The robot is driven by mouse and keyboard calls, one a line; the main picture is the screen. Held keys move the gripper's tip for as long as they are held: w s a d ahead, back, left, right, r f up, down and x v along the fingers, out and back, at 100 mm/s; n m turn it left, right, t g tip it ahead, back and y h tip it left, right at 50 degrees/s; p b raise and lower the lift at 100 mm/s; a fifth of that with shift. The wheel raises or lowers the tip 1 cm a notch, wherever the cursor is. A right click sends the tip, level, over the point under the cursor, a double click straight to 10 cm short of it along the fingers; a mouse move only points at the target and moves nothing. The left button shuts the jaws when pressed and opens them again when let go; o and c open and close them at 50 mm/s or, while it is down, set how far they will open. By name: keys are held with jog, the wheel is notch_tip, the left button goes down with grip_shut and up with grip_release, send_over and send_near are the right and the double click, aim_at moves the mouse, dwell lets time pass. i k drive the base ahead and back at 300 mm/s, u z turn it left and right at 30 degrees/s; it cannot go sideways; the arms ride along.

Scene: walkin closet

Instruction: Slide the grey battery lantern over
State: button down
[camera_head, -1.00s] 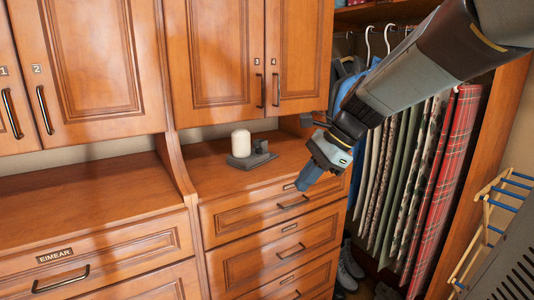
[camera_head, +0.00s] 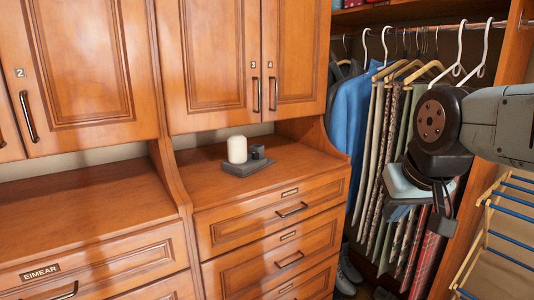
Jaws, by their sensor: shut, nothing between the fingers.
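On the right-hand counter, a flat grey base (camera_head: 248,168) carries a white rounded dome (camera_head: 237,149) and a small dark grey block (camera_head: 257,152). This is the only thing there that could be the grey battery lantern; I cannot tell whether its parts are one piece. It stands upright, back from the counter's front edge. My gripper (camera_head: 402,210) is well to its right, in front of the hanging clothes and clear of the counter. It is shut and empty. Its fingertips are partly hidden by the wrist and hard to make out.
The counter (camera_head: 215,195) is bare around the lantern, with a wooden divider (camera_head: 172,175) on its left and cupboard doors (camera_head: 243,60) above. Hanging clothes (camera_head: 362,110) fill the bay to the right. A wooden rack with blue rods (camera_head: 503,235) stands at far right.

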aim_at(240, 164)
jog(key=z, duration=0.7)
jog(key=k, duration=1)
jog(key=u, duration=0.65)
jog(key=i, duration=1)
